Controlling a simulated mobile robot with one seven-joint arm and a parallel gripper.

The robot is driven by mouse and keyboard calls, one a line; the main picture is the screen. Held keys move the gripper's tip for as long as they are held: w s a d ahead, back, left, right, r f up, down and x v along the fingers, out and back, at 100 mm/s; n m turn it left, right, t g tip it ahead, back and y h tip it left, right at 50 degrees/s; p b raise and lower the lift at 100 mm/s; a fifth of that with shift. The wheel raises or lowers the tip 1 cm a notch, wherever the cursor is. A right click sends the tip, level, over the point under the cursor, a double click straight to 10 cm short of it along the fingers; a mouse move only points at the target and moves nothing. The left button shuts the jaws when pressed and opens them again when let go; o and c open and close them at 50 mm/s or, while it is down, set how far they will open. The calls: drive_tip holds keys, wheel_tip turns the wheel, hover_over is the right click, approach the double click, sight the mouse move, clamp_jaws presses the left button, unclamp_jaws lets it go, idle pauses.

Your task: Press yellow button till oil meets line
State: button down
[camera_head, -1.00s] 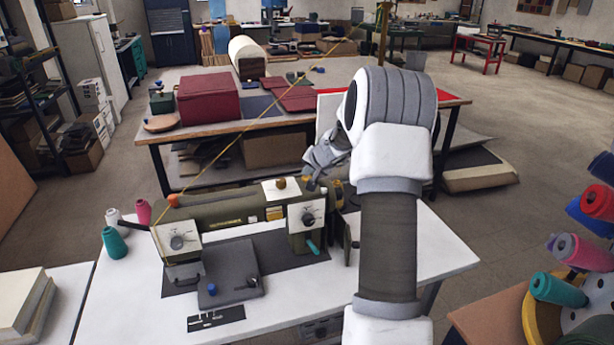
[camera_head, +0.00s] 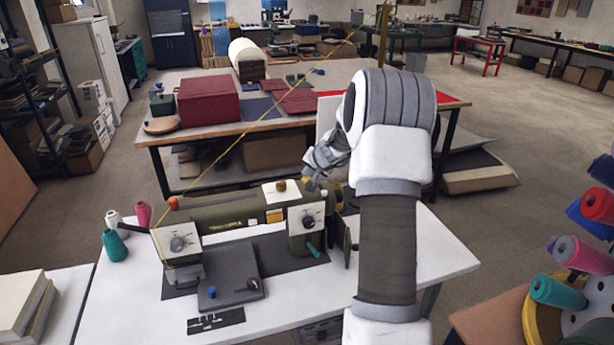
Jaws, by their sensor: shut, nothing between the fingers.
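An olive-green sewing machine (camera_head: 236,214) stands on a white table. A small amber window (camera_head: 274,215) is on its front; any oil level or line in it is too small to make out. A white plate on the machine's top bears an orange-yellow knob (camera_head: 281,186); I cannot tell if it is the yellow button. My gripper (camera_head: 307,182) is shut and empty, just above the machine's right end and to the right of that knob. Its tips look yellowish, and I cannot tell whether they touch anything. My forearm and wrist hide what lies behind them.
Thread cones (camera_head: 115,244) stand at the machine's left. A yellow thread runs up from the left head to a pole. A grey plate (camera_head: 231,277) lies in front. Behind is a wooden bench with a dark red box (camera_head: 208,100). A spool rack stands at right.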

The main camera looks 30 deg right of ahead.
drive_tip(key=shift+r+p, duration=0.35)
drive_tip(key=shift+r, duration=0.4)
drive_tip(key=shift+r+p, duration=1.65)
drive_tip(key=shift+r, duration=0.85)
